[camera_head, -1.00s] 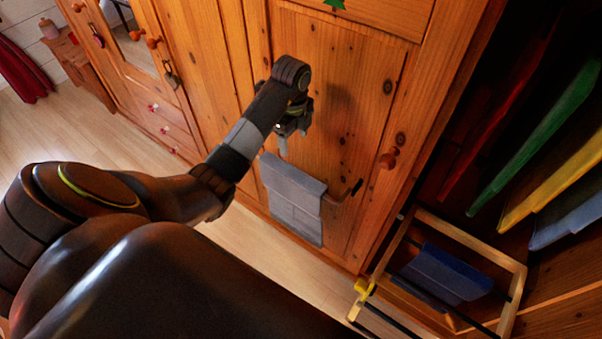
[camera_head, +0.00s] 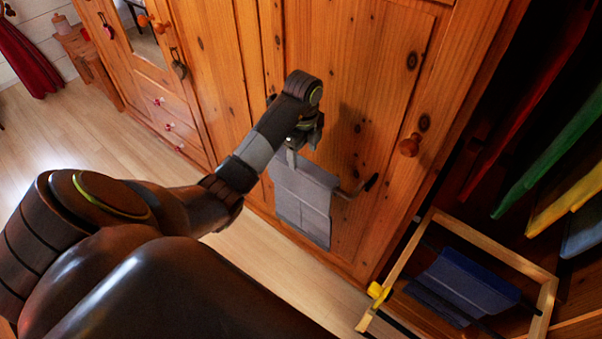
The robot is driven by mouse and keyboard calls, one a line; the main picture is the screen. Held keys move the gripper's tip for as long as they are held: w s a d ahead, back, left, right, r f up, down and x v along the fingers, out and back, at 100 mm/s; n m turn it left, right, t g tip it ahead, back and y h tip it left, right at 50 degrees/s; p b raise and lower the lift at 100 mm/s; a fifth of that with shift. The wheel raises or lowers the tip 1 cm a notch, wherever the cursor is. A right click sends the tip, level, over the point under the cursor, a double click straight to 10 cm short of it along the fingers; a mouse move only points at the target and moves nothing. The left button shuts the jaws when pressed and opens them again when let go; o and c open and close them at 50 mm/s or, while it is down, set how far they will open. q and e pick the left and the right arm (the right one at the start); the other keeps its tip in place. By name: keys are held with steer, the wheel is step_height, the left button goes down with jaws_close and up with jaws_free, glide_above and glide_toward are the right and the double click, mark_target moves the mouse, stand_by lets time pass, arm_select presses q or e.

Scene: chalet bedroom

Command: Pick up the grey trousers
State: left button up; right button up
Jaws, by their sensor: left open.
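The grey trousers (camera_head: 303,200) hang folded over a dark bar on the front of the wooden wardrobe door. The bar's bent end (camera_head: 357,188) sticks out to their right. My left gripper (camera_head: 291,157) is open at the upper edge of the trousers, by their left part. One finger overlaps the cloth in the picture; I cannot tell whether it touches. Part of the gripper is hidden behind its own wrist. My right gripper is not in view.
A wooden pull-out frame (camera_head: 401,264) with blue trousers (camera_head: 462,281) on it stands out at the lower right, with a yellow knob (camera_head: 377,291). Coloured garments (camera_head: 549,154) hang in the open wardrobe. Floor is clear at left.

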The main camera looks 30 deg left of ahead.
mark_target(302, 161)
arm_select(q)
steer(key=shift+s+f+b, duration=0.1)
steer(key=shift+f+b, duration=1.2)
steer(key=shift+f, duration=0.5)
steer(key=shift+s+f, duration=0.2)
steer(key=shift+f, duration=1.75)
jaws_close()
